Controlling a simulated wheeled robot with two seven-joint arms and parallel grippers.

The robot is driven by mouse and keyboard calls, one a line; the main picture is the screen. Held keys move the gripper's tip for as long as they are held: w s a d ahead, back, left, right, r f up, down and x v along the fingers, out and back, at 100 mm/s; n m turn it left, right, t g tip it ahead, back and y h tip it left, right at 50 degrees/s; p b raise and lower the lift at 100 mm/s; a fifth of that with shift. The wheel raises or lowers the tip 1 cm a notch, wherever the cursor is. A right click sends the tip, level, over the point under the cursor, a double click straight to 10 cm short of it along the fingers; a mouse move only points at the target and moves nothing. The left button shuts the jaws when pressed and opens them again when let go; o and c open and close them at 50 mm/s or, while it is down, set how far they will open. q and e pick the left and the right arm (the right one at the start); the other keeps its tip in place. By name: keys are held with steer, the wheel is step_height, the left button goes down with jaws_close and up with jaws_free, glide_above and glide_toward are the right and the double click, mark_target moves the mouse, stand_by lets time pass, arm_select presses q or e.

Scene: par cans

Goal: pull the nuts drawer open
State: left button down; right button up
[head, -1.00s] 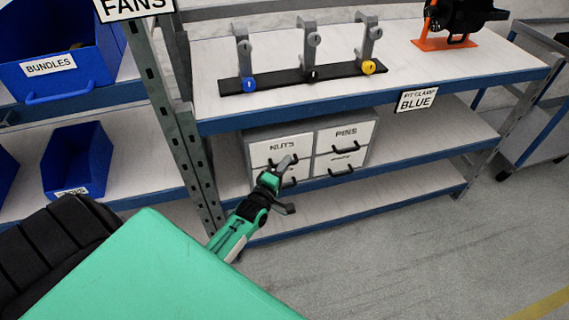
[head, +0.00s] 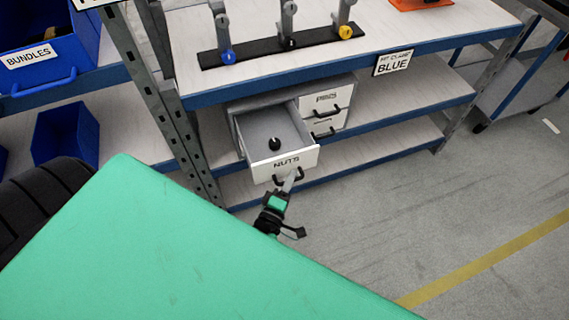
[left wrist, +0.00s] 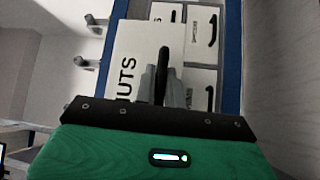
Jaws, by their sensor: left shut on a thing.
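The nuts drawer (head: 286,162) is pulled out of the grey drawer cabinet (head: 238,131). Its inside shows from above, with a small dark round thing (head: 274,144) on its floor. My left gripper (head: 290,183) is at the drawer's front, shut on the dark nuts handle (head: 277,180). In the left wrist view the fingers (left wrist: 165,85) close around the handle (left wrist: 163,62), with the drawer's white front (left wrist: 132,60) behind them. My right gripper is not in view.
The pins drawer (head: 327,101) and another drawer below it are shut, to the right. The blue-edged shelf top (head: 400,35) overhangs the cabinet. A metal post (head: 160,95) stands to the left.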

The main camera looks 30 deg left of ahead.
arm_select(q)
steer(key=shift+s+d, duration=0.5)
steer(key=shift+d, duration=0.05)
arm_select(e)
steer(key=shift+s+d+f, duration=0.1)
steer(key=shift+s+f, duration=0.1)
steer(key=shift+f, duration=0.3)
arm_select(q)
steer(key=c, duration=1.8)
jaws_free()
steer(key=shift+o, duration=0.2)
